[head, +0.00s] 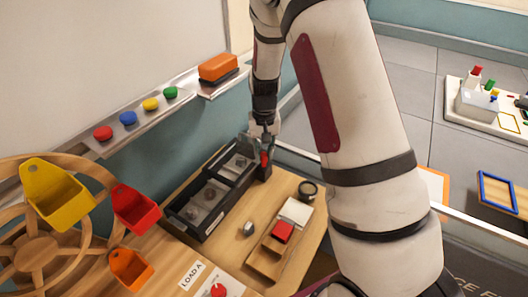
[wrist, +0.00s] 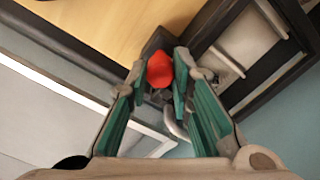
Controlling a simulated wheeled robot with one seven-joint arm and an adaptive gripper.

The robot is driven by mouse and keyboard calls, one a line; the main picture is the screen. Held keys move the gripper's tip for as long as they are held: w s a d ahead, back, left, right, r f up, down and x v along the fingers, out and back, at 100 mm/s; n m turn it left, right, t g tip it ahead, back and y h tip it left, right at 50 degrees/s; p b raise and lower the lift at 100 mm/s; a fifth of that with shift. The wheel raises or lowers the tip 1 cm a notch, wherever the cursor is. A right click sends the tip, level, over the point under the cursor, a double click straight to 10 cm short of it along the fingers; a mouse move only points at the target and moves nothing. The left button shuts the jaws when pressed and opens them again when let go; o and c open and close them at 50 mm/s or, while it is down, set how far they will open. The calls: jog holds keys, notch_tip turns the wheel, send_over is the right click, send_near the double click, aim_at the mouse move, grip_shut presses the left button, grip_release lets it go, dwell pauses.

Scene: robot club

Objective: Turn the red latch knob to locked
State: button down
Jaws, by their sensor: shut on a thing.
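The red latch knob (head: 265,158) sits at the far right end of a black tray-like box (head: 216,226) on the wooden table. In the wrist view the red knob (wrist: 160,70) lies between the two fingertips of my gripper (wrist: 160,82). My gripper (head: 264,131) reaches down from above and is shut on the knob. Any lock marking on the knob's mount is hidden or too small to read.
The black box holds several grey parts in compartments. A wooden block with a red button (head: 283,231), a grey nut (head: 248,229) and a dark round jar (head: 308,190) stand nearby. The whiteboard ledge (head: 140,121) with coloured magnets runs behind.

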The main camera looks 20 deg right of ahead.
aim_at(264, 154)
jog(key=c, duration=1.4)
grip_release()
notch_tip(264, 154, up, 12)
